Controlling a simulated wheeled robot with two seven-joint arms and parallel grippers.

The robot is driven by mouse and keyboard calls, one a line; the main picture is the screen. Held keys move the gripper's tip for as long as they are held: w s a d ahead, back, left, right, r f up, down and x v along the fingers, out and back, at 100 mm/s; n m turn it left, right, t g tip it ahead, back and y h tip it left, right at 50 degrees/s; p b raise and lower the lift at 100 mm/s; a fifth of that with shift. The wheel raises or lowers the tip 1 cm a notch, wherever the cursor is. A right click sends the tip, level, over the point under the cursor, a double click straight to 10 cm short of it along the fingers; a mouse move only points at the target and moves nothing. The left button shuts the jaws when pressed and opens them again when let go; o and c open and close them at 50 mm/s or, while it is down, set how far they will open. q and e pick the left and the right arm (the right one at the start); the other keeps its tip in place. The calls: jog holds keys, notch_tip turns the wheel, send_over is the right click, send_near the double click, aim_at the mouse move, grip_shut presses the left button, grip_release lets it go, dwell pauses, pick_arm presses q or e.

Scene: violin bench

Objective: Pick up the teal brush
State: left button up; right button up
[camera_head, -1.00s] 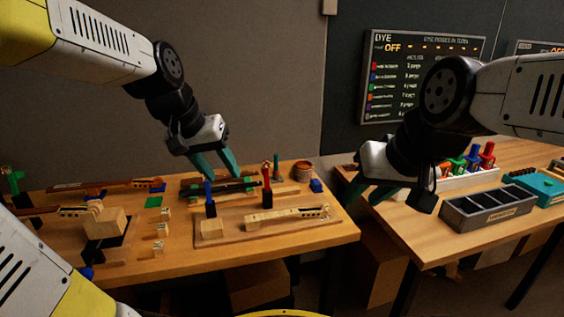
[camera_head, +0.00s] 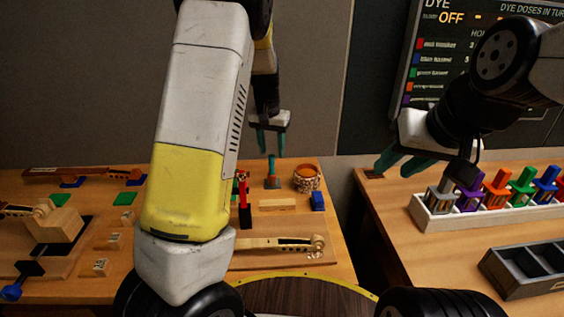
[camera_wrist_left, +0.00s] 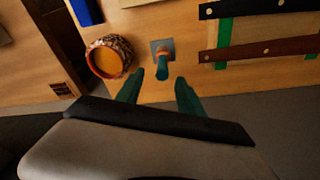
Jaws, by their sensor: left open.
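The teal brush (camera_head: 271,172) stands upright on a small grey square base at the back of the left bench. In the left wrist view the brush (camera_wrist_left: 162,68) is seen nearly end on, with a copper-coloured band by its base. My left gripper (camera_head: 270,154) is open and empty, pointing down just above the brush. In the left wrist view the brush lies just beyond the gap between the fingertips (camera_wrist_left: 157,88). Contact cannot be told. My right gripper (camera_head: 391,172) is open and empty above the right bench.
A patterned pot with orange contents (camera_head: 307,178) stands right of the brush, with a blue block (camera_head: 317,201) in front. A red upright tool (camera_head: 244,202) and a violin neck (camera_head: 275,245) are nearer. A white rack (camera_head: 436,219) of coloured bottles sits on the right bench.

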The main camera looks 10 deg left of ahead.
aim_at(272, 164)
pick_arm(q)
jog(key=f, duration=0.4)
jog(key=w+f, duration=0.1)
jog(key=f, duration=0.2)
jog(key=shift+a, duration=0.1)
jog(key=shift+r, duration=0.1)
grip_shut()
